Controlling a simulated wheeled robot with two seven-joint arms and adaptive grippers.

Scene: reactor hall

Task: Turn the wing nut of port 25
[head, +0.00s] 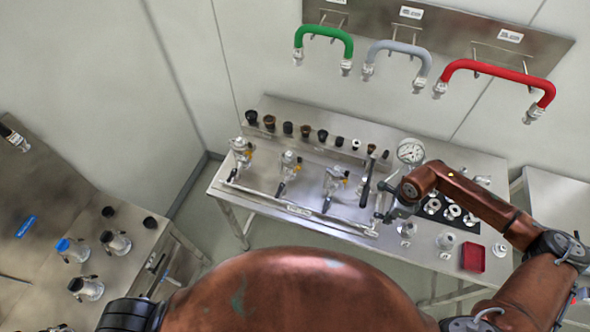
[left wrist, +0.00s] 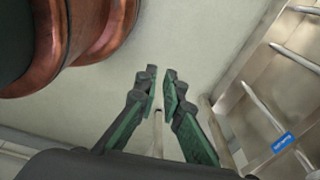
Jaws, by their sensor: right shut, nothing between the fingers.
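A manifold pipe (head: 300,208) with several metal valve fittings runs along the front of the steel bench. The fittings stand at the left (head: 241,156), in the middle (head: 289,170) and further right (head: 333,183). I cannot make out any port number or pick out the wing nut of port 25. My right gripper (head: 388,213) is shut and empty at the right end of the manifold, close beside the last fitting, which it partly hides. I cannot tell whether it touches it. My left gripper (left wrist: 160,82) is open and empty, with bare floor beyond its fingertips.
A pressure gauge (head: 410,152) stands behind my right gripper. A row of dark caps (head: 288,128) lines the bench's back. A red tray (head: 473,257) and several metal flange parts lie at right. Green (head: 325,31), grey (head: 398,47) and red (head: 497,68) hoses hang above.

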